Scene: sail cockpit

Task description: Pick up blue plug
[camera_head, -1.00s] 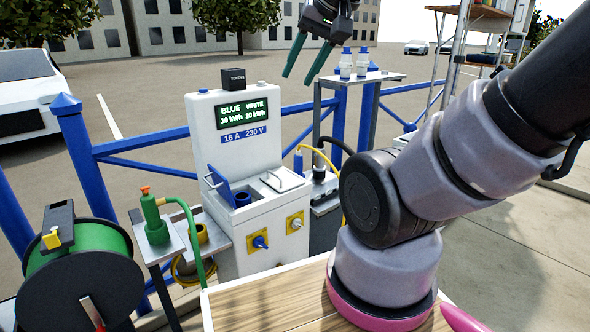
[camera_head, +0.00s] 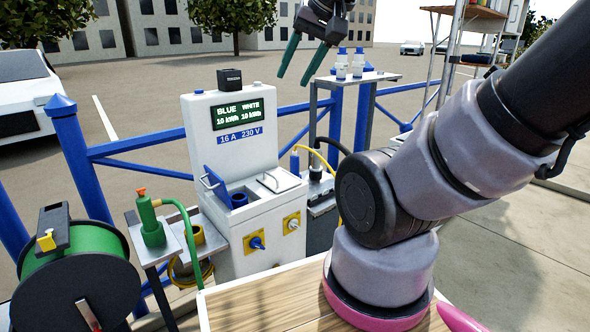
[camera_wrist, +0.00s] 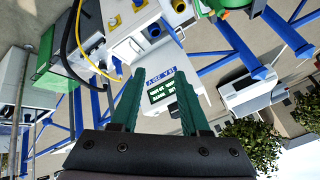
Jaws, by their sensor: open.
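The blue plug (camera_head: 295,160) appears to be the slim blue piece at the end of a yellow cable, standing upright on the right side of the white power pedestal (camera_head: 200,130). My gripper (camera_head: 294,79) is above and behind the pedestal's right side in the head view, apart from the plug. Its two green fingers are spread with nothing between them. In the wrist view, my gripper (camera_wrist: 159,72) is open, with the pedestal's display (camera_wrist: 160,88) showing between the fingers. The yellow cable (camera_wrist: 92,50) curves at the upper left there; I cannot clearly make out the plug in that view.
The pedestal has an open blue lid (camera_head: 218,180) over a blue socket (camera_head: 239,199). Small bottles (camera_head: 342,62) stand on a shelf near my gripper. Blue railings (camera_head: 140,169) run behind. A green hose reel (camera_head: 78,270) and green nozzle (camera_head: 150,222) stand at left.

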